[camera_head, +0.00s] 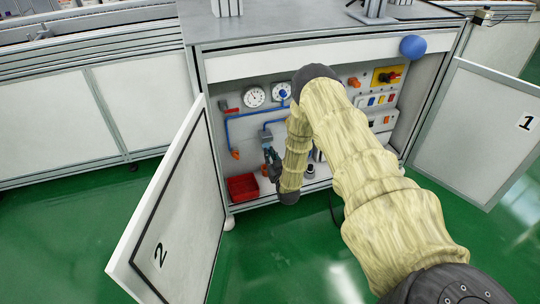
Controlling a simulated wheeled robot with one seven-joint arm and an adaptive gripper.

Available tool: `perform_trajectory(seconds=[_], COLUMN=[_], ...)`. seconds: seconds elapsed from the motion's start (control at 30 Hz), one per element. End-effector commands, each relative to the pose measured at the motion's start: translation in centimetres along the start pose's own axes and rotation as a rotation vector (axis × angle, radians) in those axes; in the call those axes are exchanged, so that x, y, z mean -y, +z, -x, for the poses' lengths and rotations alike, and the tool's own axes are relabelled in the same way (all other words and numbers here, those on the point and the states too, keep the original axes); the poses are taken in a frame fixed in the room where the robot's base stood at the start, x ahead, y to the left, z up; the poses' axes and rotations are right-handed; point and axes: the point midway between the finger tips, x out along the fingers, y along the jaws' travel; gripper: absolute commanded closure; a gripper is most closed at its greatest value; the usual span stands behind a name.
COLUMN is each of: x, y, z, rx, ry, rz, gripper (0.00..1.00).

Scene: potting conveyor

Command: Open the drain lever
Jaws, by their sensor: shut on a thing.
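The open cabinet shows a grey panel (330,108) with blue pipes and valves. My gripper (268,160) is inside, low at the middle-left of the panel, in front of the pipework. It is shut on a small orange-red part (264,170), apparently a lever, which is mostly hidden by the fingers. Which handle is the drain lever cannot be read. Another orange handle (235,154) sits at the lower end of the left blue pipe, apart from my gripper. A red handle (231,110) is higher on the left. My arm hides the panel's middle.
Door 2 (170,215) stands open at the left and door 1 (480,130) at the right. Two gauges (254,96) and a yellow switch plate (387,76) are on the panel. Green floor in front is open.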

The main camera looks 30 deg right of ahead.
Motion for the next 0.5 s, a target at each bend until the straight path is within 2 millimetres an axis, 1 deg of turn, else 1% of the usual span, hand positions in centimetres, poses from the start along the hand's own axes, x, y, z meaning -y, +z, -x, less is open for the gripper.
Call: perform_trajectory(seconds=[0.27, 0.3, 0.4, 0.5], x=[-0.01, -0.01, 0.00, 0.01], y=[0.23, 0.23, 0.20, 0.14], z=[0.16, 0.16, 0.13, 0.09], rx=[0.004, 0.004, 0.003, 0.002], ry=[0.000, 0.000, 0.000, 0.000], rz=[0.001, 0.001, 0.001, 0.000], gripper=[1.00, 0.82, 0.66, 0.66])
